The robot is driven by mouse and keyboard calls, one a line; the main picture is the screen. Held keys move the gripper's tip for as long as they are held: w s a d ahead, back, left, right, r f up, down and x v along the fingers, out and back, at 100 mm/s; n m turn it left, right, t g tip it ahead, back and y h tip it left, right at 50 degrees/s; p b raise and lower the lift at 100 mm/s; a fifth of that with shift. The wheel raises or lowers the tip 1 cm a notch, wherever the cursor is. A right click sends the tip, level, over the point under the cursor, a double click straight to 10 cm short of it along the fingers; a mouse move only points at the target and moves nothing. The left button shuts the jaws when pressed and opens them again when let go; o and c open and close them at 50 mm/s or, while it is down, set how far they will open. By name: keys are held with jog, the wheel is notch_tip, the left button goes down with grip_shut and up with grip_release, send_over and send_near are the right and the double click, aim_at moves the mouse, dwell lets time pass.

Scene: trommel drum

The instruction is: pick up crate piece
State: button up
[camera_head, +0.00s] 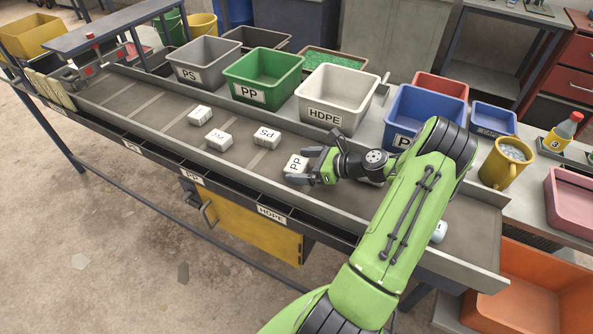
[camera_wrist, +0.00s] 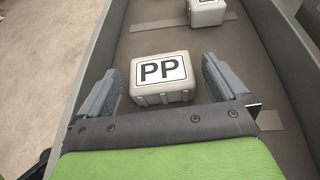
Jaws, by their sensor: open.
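A small pale crate piece labelled PP (camera_head: 296,164) lies on the grey conveyor belt, label up. In the wrist view the same PP piece (camera_wrist: 162,78) sits between the two grey fingers, with a gap on each side. My gripper (camera_head: 309,166) is open and empty, at the right side of this piece in the head view. The wrist view shows its fingers (camera_wrist: 162,72) spread apart; I cannot tell how far above the belt they are. Other pale pieces, one labelled PS (camera_head: 266,137), lie further left on the belt.
Sorting bins stand behind the belt: PS (camera_head: 205,62), PP green (camera_head: 262,75), HDPE white (camera_head: 337,98) and a blue one (camera_head: 425,112). A yellow mug (camera_head: 505,163) stands to the right. Low metal rails (camera_wrist: 105,45) edge the belt.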

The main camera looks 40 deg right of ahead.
aim_at(296, 164)
jog(key=shift+x, duration=1.15)
jog(key=shift+s+d, duration=0.1)
jog(key=c, duration=0.9)
notch_tip(296, 164, up, 10)
jog(key=p, duration=0.3)
jog(key=shift+c, duration=0.2)
